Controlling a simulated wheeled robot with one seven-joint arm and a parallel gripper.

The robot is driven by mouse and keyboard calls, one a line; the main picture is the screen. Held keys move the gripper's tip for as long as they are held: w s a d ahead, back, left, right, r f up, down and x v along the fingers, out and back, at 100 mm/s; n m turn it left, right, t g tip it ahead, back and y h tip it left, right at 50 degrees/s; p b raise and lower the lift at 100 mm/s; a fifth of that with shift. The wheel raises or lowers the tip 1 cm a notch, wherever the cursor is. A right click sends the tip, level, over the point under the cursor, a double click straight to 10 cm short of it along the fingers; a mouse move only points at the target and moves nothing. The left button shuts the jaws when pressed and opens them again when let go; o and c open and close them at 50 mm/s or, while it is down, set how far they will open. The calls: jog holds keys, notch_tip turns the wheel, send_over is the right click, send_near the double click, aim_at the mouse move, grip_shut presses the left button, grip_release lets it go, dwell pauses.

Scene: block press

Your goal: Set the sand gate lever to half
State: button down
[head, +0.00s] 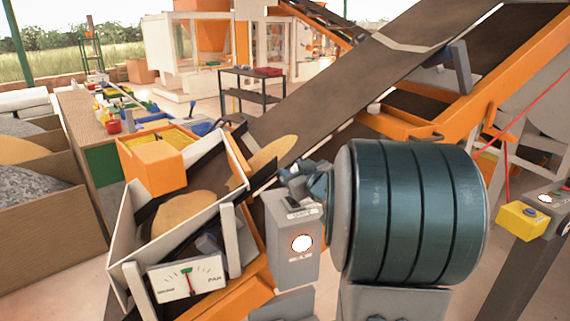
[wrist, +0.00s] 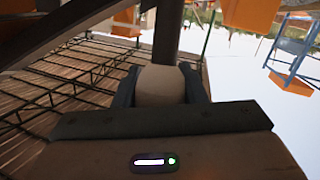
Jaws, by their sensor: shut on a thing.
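In the wrist view, my gripper (wrist: 160,88) is shut on a pale rounded knob (wrist: 161,80), with one dark finger at each side of it. A dark rod (wrist: 168,35) runs from the knob to the top of the picture. The knob and rod look like a lever handle; no mark or scale beside them shows the lever's setting. I cannot make out my gripper or this handle clearly in the head view. There, tan sand lies in a white-walled pan (head: 236,163), and more sand (head: 272,152) lies at the low end of the conveyor.
A PAN dial (head: 187,278) has a needle near its middle. A grey box (head: 292,262) with a lit round face stands beside a large teal ribbed drum (head: 415,210). Wire mesh (wrist: 60,85) shows left of the knob. Material bins (head: 40,225) are at the left.

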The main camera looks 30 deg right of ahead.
jog(key=w+b, duration=0.1)
jog(key=w, duration=0.2)
jog(key=shift+w+d+f, duration=0.1)
jog(key=shift+d, duration=0.05)
jog(key=c, duration=1.2)
grip_release()
jog(key=o, duration=0.3)
jog(key=shift+w+f, duration=0.1)
jog(key=shift+w, duration=0.05)
jog(key=s+r+b, duration=0.1)
jog(key=s+r, duration=0.1)
jog(key=s, duration=1.2)
